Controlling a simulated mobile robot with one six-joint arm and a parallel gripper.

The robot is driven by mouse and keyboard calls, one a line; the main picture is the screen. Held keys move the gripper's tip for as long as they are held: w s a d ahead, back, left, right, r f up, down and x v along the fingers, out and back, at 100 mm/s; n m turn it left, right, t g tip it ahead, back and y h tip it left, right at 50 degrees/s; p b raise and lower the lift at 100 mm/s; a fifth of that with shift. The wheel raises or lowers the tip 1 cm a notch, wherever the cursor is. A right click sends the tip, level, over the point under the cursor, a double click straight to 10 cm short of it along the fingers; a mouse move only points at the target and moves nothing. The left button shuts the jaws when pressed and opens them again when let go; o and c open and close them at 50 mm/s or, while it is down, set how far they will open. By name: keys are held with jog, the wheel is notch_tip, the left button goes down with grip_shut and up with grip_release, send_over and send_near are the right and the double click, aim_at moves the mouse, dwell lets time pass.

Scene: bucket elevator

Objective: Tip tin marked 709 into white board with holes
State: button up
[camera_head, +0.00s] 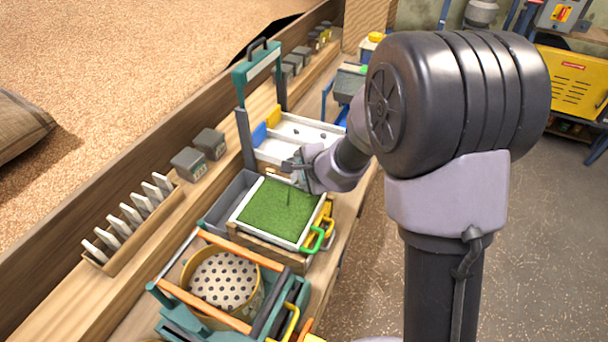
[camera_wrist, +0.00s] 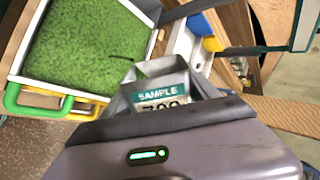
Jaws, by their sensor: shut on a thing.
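The grey metal tin (camera_wrist: 158,93), labelled "SAMPLE" with a partly hidden 709, is in my gripper (camera_wrist: 165,108) in the wrist view. Its lower part is hidden by the gripper body. In the head view my gripper (camera_head: 296,165) is over the far edge of the green tray, just on the near side of the white board with holes (camera_head: 300,135); the tin is too small to make out there. The white board lies in a frame with blue and yellow blocks. A white piece beside the tin in the wrist view (camera_wrist: 183,42) appears to be part of it.
The white-rimmed tray with green turf (camera_head: 277,207) has green and yellow handles. A teal-and-orange frame with a perforated round sieve (camera_head: 222,280) stands nearer. A teal upright frame (camera_head: 256,68) rises by the white board. Grey tins (camera_head: 189,163) and a rack of white plates (camera_head: 130,215) line the ledge.

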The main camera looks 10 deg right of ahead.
jog(key=shift+a+n+h+b, duration=0.3)
jog(key=shift+h+b, duration=0.3)
jog(key=shift+b, duration=2.2)
